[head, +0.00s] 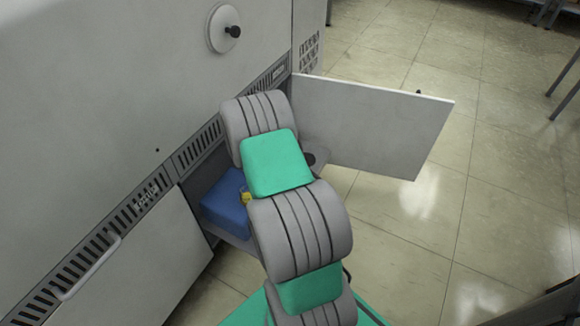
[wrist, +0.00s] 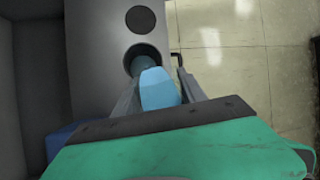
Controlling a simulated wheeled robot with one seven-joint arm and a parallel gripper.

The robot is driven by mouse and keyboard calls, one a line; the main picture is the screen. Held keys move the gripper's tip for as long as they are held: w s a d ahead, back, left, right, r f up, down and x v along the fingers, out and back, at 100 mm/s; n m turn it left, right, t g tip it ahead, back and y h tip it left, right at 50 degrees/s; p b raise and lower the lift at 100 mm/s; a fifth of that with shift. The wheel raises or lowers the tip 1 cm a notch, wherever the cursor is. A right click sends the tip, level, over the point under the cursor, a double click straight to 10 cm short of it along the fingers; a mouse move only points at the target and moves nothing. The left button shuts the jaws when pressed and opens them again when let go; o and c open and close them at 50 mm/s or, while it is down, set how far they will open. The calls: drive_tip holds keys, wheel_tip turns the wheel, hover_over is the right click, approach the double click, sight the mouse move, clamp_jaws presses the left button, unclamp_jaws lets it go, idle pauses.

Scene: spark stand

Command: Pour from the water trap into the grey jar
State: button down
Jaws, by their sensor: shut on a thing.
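The light blue, rounded thing (wrist: 158,90) between my fingers in the wrist view looks like the water trap. My gripper (wrist: 158,78) is shut on it. Its far end meets a round opening (wrist: 146,54) in a grey panel; I cannot tell how far it sits inside. In the head view my arm hides the gripper and the trap. I cannot make out the grey jar in either view.
The grey panel (wrist: 90,50) has a second dark round spot (wrist: 141,19). In the head view a blue box (head: 226,205) sits in the open bay of the white cabinet (head: 90,90). A white door (head: 375,125) stands open at right. Tiled floor (head: 415,245) is clear beyond.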

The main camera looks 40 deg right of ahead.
drive_tip(key=shift+f+g+y+p, duration=0.3)
drive_tip(key=shift+f+y+p, duration=0.15)
drive_tip(key=shift+y+p, duration=0.2)
